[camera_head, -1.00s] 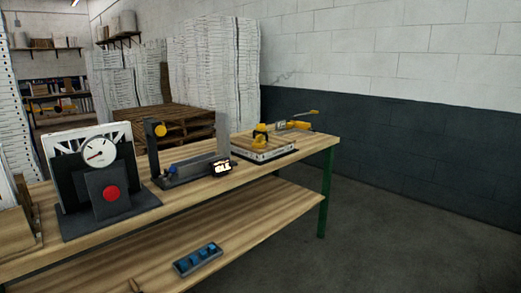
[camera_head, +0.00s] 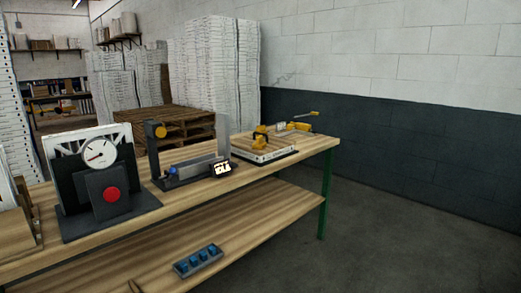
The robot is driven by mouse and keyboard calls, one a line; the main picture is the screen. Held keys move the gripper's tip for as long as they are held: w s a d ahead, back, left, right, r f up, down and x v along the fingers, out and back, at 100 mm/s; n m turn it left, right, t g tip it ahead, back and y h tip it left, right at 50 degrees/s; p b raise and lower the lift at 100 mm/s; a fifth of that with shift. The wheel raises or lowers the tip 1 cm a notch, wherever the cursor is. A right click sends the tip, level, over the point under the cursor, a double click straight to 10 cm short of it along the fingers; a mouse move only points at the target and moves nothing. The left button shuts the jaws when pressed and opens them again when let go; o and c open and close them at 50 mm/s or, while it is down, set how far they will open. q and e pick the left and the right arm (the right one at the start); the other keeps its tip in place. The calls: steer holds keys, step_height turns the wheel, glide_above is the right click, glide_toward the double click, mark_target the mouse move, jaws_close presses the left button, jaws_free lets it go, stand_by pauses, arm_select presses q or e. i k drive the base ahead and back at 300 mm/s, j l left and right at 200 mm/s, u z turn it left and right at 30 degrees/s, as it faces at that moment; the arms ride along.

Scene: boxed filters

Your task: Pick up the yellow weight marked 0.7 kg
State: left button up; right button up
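I cannot make out a yellow weight marked 0.7 kg; no 0.7 kg marking is readable. Yellow parts (camera_head: 259,143) show on a flat white-sided fixture (camera_head: 266,155) at the right end of the bench, too small to tell whether one is a weight. A yellow and grey tool-like piece (camera_head: 300,126) with a raised lever is behind it. A tray (camera_head: 179,269) on the lower shelf holds several blue pieces (camera_head: 197,259). Neither of my grippers is in view.
The wooden bench (camera_head: 215,183) has a green leg (camera_head: 325,200) and a lower shelf (camera_head: 255,225). A dial gauge (camera_head: 99,153) with a red button (camera_head: 112,194) stands left. A device with a small display (camera_head: 222,169) stands mid-bench. Floor (camera_head: 420,235) at right is clear.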

mark_target(259, 145)
steer(key=i+l+u, duration=0.4)
steer(key=i+l, duration=0.55)
steer(key=i, duration=0.15)
